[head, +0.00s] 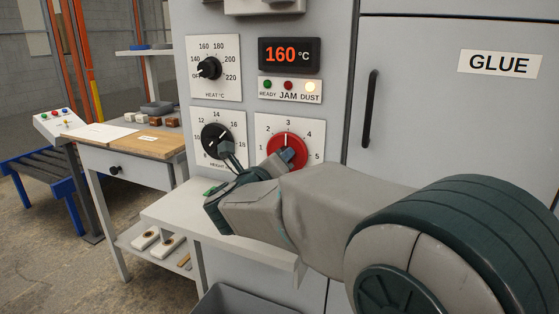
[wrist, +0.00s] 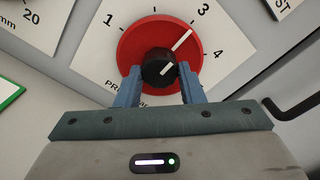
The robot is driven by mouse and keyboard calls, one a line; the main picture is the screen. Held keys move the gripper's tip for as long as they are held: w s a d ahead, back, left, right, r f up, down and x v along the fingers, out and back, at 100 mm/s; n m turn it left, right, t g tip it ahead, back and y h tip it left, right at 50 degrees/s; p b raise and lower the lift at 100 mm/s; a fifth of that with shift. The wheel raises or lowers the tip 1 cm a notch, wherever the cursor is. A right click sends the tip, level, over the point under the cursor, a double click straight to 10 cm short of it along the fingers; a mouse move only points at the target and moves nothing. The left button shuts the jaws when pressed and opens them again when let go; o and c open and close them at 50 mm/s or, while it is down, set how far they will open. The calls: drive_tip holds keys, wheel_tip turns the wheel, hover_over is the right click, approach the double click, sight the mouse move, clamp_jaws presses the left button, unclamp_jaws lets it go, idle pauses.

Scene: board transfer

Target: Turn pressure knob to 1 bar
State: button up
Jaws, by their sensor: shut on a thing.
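The pressure knob is a red disc with a black hub and a white pointer line; it shows in the head view (head: 291,142) and in the wrist view (wrist: 150,35). Its white plate carries numbers; 1, 3 and 4 show in the wrist view. The pointer line points at about 3. My gripper (wrist: 158,71) has its two blue fingers on either side of the black hub and is shut on it.
The black height knob (head: 214,134) is just left of my gripper, with the heat knob (head: 208,69) above it. A display (head: 289,54) reads 160 °C, and the dust lamp (head: 310,86) is lit. A white shelf (head: 175,212) juts out below. A door handle (head: 370,108) is at right.

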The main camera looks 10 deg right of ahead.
drive_tip(key=shift+r+n+p, duration=0.1)
drive_tip(key=shift+n+p, duration=4.7)
drive_tip(key=shift+n, duration=4.3)
drive_tip(key=o, duration=1)
drive_tip(key=shift+a, duration=0.1)
drive_tip(key=p+v, duration=0.1)
drive_tip(key=v, duration=1.2)
drive_tip(key=shift+s+a, duration=0.2)
drive_tip(key=shift+s, duration=0.15)
drive_tip(key=shift+r, duration=0.1)
